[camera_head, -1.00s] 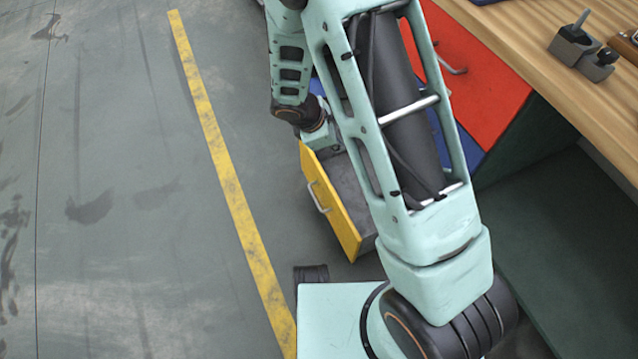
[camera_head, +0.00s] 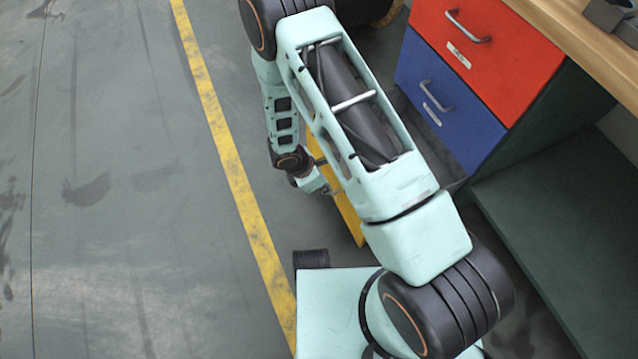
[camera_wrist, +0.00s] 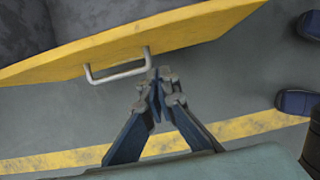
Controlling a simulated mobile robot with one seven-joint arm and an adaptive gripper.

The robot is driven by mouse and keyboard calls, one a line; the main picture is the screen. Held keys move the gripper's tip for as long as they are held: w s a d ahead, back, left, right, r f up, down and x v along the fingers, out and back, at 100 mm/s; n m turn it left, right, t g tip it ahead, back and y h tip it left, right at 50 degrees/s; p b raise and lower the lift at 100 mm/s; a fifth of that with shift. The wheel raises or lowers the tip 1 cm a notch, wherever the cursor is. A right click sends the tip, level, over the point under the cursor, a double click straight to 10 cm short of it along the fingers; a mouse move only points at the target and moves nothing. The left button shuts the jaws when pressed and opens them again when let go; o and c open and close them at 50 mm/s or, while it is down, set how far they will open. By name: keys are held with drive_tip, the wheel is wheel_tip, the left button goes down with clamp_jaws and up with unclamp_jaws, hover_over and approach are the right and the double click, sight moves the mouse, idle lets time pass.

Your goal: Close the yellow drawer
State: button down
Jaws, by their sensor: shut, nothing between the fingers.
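The yellow drawer (camera_head: 349,214) stands open at floor level, low in the cabinet. In the head view my arm covers most of it, and only part of its yellow front shows. In the wrist view its yellow front (camera_wrist: 215,24) runs slantwise across the top, with the grey inside behind it. A silver bar handle (camera_wrist: 118,72) is on the front. My gripper (camera_wrist: 158,74) is shut and empty. Its tips appear just right of the handle, close to the front; I cannot tell whether they touch. In the head view the fingertips are hidden.
A red drawer (camera_head: 500,45) and a blue drawer (camera_head: 455,110) are closed above. A wooden worktop (camera_head: 580,45) is at upper right, with a dark green panel (camera_head: 560,215) below. A yellow floor line (camera_head: 225,150) crosses open grey floor on the left.

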drive_tip(key=d, duration=0.1)
drive_tip(key=w+d, duration=0.1)
drive_tip(key=d, duration=0.2)
drive_tip(key=shift+w+f+b, duration=0.35)
drive_tip(key=shift+d, duration=0.1)
